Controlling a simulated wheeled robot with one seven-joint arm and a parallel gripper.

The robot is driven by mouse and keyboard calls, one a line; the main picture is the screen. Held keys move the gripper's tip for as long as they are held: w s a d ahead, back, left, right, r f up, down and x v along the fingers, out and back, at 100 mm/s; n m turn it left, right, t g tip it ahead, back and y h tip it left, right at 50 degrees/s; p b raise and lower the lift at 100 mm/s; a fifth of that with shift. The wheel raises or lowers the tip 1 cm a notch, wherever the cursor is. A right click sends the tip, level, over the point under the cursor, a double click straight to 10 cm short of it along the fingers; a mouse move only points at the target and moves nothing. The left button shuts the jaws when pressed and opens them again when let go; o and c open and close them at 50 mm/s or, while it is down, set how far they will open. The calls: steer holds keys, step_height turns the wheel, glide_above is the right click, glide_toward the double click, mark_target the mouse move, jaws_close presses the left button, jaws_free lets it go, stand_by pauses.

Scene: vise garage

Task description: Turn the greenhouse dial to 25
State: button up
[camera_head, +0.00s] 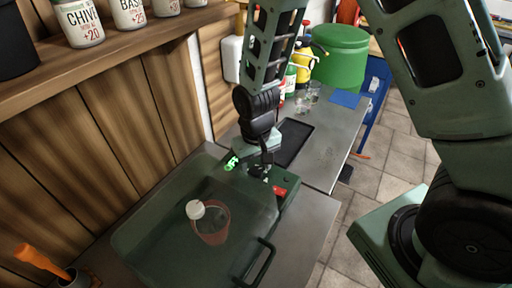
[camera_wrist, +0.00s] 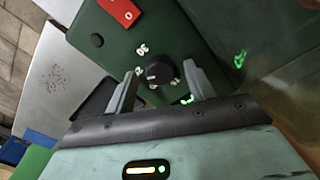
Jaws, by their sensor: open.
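The greenhouse is a green box with a clear cover (camera_head: 150,235) on the metal bench. Its dial (camera_wrist: 158,72) is a small black knob on the green panel (camera_wrist: 165,25), with pale numbers around it; some are hard to read or hidden. My gripper (camera_wrist: 161,74) is open, with one finger on each side of the dial; contact cannot be told. In the head view my gripper (camera_head: 264,168) is over the panel and hides the dial. A red switch (camera_wrist: 118,10) sits on the panel. Glowing green marks (camera_wrist: 240,60) show beside the dial, unreadable.
Inside the cover are a reddish pot (camera_head: 211,228) and a white round object (camera_head: 195,209). A dark tray (camera_head: 293,141), glasses (camera_head: 308,94) and bottles stand behind. A shelf (camera_head: 130,42) with labelled pots overhangs the left.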

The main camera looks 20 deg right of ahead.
mark_target(256, 170)
step_height(256, 170, up, 17)
steer(key=b, duration=0.1)
stand_by(0.3)
stand_by(0.4)
steer(key=s+a+n, duration=0.3)
steer(key=s, duration=0.6)
steer(key=s+a+n, duration=0.2)
steer(key=s+n, duration=0.2)
steer(key=s, duration=0.6)
steer(key=shift+a+f+y, duration=0.3)
steer(key=shift+a, duration=0.1)
